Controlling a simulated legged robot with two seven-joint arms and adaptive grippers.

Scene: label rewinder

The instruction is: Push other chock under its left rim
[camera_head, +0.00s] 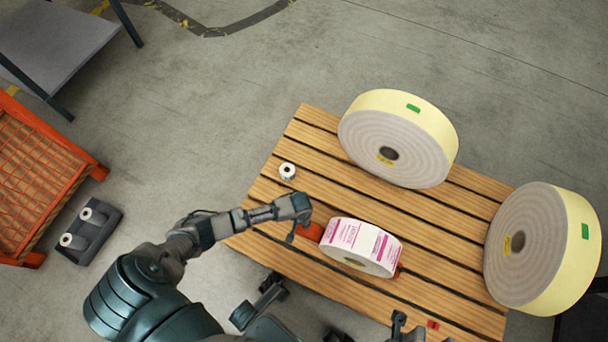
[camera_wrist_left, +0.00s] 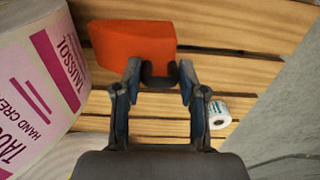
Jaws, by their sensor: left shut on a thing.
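The label roll (camera_head: 362,247) with white and pink print lies tilted on the slatted wooden pallet (camera_head: 440,232). It also fills the left side of the left wrist view (camera_wrist_left: 35,80). An orange-red chock (camera_head: 312,232) is at the roll's left side; whether it touches the roll I cannot tell. My left gripper (camera_head: 297,226) is shut on this chock, gripping a dark part at its near edge in the left wrist view (camera_wrist_left: 159,76). Another red chock (camera_head: 399,271) shows slightly at the roll's right rim, mostly hidden. My right gripper (camera_head: 402,326) is partly cut off at the bottom edge; its jaws are unclear.
Two large yellow rolls (camera_head: 432,120) (camera_head: 568,250) stand at the pallet's back and right. A small white roll (camera_head: 287,171) stands near its left edge. A small red item (camera_head: 433,324) lies at the front. An orange crate (camera_head: 35,185) and a dark tray (camera_head: 112,222) are left on the floor.

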